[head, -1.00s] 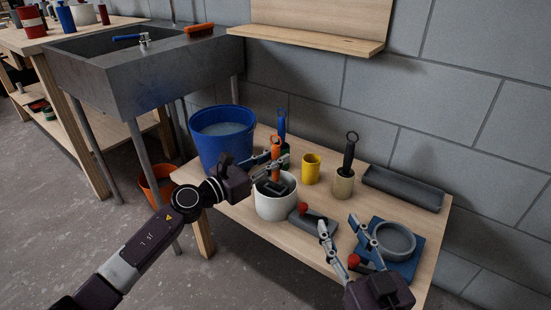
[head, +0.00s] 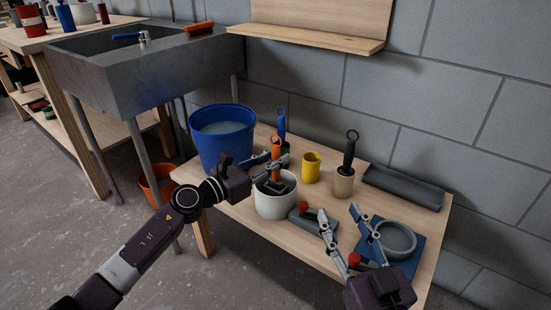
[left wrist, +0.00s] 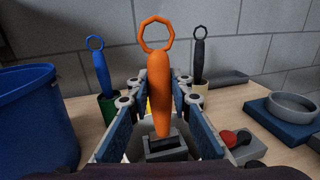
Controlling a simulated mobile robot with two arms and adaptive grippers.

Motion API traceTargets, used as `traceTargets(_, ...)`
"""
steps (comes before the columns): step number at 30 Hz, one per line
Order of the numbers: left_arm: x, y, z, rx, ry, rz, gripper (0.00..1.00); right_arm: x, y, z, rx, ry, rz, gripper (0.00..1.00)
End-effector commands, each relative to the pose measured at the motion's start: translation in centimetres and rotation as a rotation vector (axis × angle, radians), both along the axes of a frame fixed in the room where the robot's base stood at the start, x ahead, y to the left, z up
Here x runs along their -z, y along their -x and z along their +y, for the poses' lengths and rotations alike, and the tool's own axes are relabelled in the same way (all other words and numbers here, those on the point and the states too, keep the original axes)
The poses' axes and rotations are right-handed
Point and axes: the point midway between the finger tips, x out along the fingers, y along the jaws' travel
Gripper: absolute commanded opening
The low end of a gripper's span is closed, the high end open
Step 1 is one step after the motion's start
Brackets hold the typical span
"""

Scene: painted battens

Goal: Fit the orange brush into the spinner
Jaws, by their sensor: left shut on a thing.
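The orange brush (head: 276,150) stands roughly upright, ring end up, over the white pot (head: 275,208). My left gripper (head: 275,165) is shut on its handle, which also shows large in the left wrist view (left wrist: 159,90). The brush's bristles cannot be made out. My right gripper (head: 340,220) is open and empty, its fingers apart, in front of the blue block with a grey ring.
A blue bucket of liquid (head: 222,140) stands behind left. A blue-handled brush (head: 281,124), a yellow cup (head: 311,168) and a beige cup with a black-handled brush (head: 344,183) stand behind. A grey piece with a red knob (head: 303,207) lies right of the pot. A dark tray (head: 404,188) lies at the back.

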Motion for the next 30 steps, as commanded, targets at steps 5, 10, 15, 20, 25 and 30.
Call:
traceTargets(5, 0.1, 0.0, 0.0, 0.0, 0.001, -0.001, 0.0, -0.4, 0.0, 0.1, -0.001, -0.005, -0.018, 0.4)
traceTargets(10, 0.1, 0.0, 0.0, 0.0, 0.001, -0.001, 0.3, -0.6, 0.1, 0.1, -0.001, -0.007, -0.025, 0.4)
traceTargets(15, 0.1, 0.0, 0.0, 0.0, 0.001, -0.001, 0.4, -0.6, 0.0, 0.1, -0.001, -0.007, -0.025, 0.4)
traceTargets(20, 0.1, 0.0, 0.0, 0.0, 0.0, 0.0, 0.4, -0.6, 0.0, 0.1, -0.001, -0.007, -0.025, 0.4)
traceTargets(25, 0.2, 0.6, 0.8, -0.002, -0.001, 0.0, 0.4, -0.6, 0.0, 0.1, -0.001, -0.007, -0.024, 0.4)
traceTargets(30, 0.3, 2.6, 3.2, -0.002, -0.002, 0.002, 0.4, -0.5, 0.1, 0.1, -0.001, -0.007, -0.024, 0.4)
